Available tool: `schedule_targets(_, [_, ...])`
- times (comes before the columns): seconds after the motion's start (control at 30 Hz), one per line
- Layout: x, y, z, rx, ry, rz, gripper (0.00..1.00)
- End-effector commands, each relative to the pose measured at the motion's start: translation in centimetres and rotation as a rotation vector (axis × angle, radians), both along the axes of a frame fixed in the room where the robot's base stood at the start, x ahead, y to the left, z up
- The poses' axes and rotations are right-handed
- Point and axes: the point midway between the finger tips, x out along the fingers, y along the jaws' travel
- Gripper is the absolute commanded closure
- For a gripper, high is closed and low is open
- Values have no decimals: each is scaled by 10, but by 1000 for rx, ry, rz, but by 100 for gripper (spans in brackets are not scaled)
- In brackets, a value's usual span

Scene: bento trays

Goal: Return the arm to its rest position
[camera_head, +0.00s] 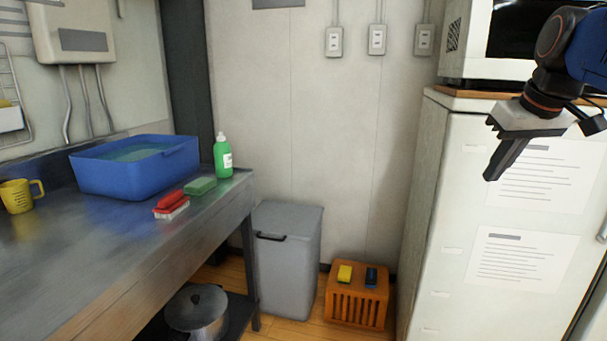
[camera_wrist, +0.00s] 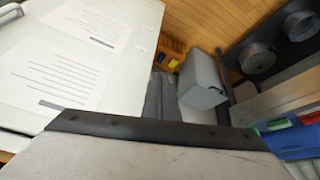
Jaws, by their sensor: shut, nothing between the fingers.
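My gripper (camera_head: 502,157) is at the upper right of the head view, raised in the air in front of the white fridge. Its dark fingers are together and point down and to the left, with nothing held. In the wrist view my gripper's closed fingers (camera_wrist: 160,100) show at the middle, above the pale gripper body. My blue and dark arm reaches in from the right edge of the head view.
The white fridge (camera_head: 450,190) with paper sheets stands close behind my gripper, a microwave (camera_head: 468,40) on top. A metal counter (camera_head: 120,250) at left holds a blue basin (camera_head: 130,178). A grey bin (camera_head: 287,262) and wooden crate (camera_head: 355,312) stand on the floor.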

Motion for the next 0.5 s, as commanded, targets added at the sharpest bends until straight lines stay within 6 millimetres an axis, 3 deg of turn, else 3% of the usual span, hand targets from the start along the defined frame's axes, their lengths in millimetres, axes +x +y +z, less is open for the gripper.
schedule_targets(0.03, [-14,14,-21,6,7,-2,100])
schedule_targets(0.2, [-58,49,-96,19,27,-30,100])
schedule_targets(0.5, [-139,88,-231,33,53,-62,100])
